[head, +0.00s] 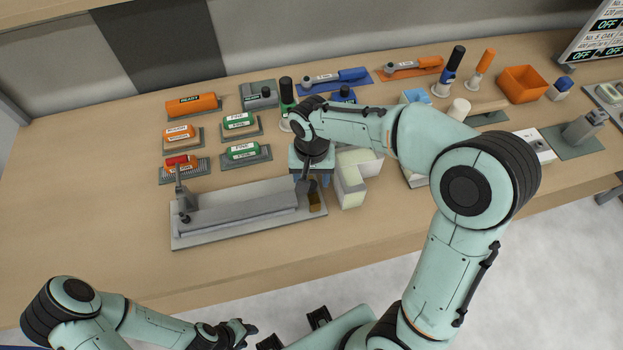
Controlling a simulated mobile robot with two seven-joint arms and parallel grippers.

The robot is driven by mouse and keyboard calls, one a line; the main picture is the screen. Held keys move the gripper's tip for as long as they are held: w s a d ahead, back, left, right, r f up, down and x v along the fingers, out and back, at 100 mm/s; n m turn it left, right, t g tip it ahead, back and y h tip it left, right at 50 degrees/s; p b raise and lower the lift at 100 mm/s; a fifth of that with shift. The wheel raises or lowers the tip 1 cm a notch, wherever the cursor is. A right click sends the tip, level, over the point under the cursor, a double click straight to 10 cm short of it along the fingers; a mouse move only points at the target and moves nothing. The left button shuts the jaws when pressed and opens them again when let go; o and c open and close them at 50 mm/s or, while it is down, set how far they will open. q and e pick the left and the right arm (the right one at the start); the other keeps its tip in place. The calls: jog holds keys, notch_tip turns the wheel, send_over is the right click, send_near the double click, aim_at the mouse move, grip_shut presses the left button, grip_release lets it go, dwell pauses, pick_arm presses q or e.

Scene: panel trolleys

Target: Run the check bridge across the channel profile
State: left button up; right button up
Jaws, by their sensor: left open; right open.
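The grey channel profile (235,213) lies lengthwise on a flat grey base plate (230,232) at the front of the bench. An upright dark post or clamp stands at its left end. My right gripper (312,182) points down over the profile's right end and is open, though its fingers are partly hidden by its own wrist. A small brown-gold piece (314,200) stands just below the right gripper at that end. I cannot tell whether this is the check bridge or whether they touch. My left gripper (238,333) is open and empty, in front of the bench.
Green and orange labelled blocks (240,122) stand behind the profile. A pale L-shaped block (350,185) is close right of my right gripper. Trowel-like tools (335,78), upright handles and an orange bin (522,84) line the back. The bench's left side is clear.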

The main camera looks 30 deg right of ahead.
jog(key=shift+f, duration=0.6)
